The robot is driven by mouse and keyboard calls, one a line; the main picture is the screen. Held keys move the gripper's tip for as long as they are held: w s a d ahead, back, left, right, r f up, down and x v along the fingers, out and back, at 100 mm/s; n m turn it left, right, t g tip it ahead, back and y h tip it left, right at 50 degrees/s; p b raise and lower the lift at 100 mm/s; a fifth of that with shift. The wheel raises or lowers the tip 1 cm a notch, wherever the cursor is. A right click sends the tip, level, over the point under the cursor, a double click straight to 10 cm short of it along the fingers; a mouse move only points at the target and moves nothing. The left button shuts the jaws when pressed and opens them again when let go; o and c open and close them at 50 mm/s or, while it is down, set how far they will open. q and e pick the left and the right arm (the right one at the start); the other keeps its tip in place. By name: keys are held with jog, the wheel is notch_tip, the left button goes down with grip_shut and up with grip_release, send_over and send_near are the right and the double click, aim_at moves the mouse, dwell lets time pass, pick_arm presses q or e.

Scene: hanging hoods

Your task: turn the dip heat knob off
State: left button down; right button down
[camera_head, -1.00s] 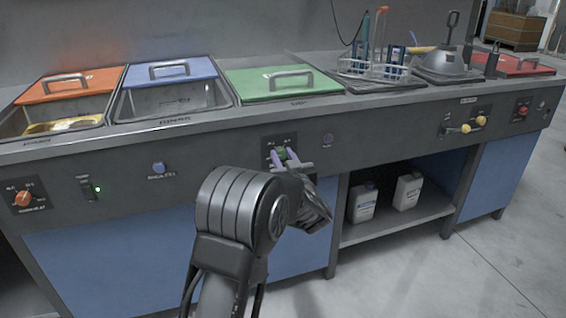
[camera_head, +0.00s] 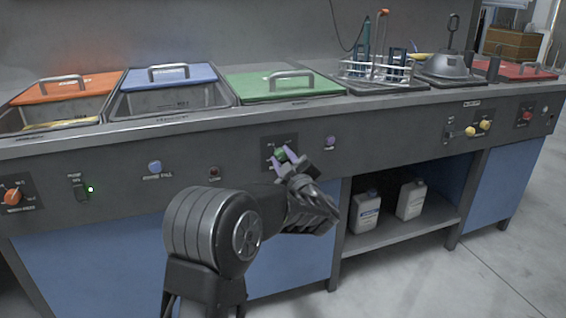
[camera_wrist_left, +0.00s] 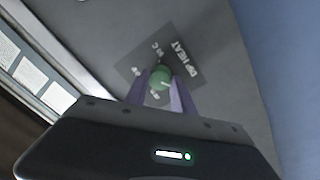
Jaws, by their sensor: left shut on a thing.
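The dip heat knob (camera_wrist_left: 160,78) is a round green knob with a pale pointer line, on a dark plate lettered "HEAT" on the grey front panel. In the head view the knob (camera_head: 280,155) sits below the green-lidded tank, partly covered by my fingers. My left gripper (camera_wrist_left: 160,98) has its purple fingers on either side of the knob and is shut on it. In the head view the left gripper (camera_head: 285,160) reaches the panel from below right. My right gripper is not in view.
An orange knob (camera_head: 13,196) and a switch with a green light (camera_head: 90,189) are on the panel at left. White jugs (camera_head: 367,212) stand on the open shelf below.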

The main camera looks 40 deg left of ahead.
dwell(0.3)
pick_arm(q)
jog(key=c, duration=1.1)
grip_release()
jog(key=shift+o, duration=0.2)
jog(key=p+v, duration=0.2)
jog(key=v, duration=0.5)
jog(key=shift+s+d, duration=0.25)
jog(key=shift+d, duration=0.1)
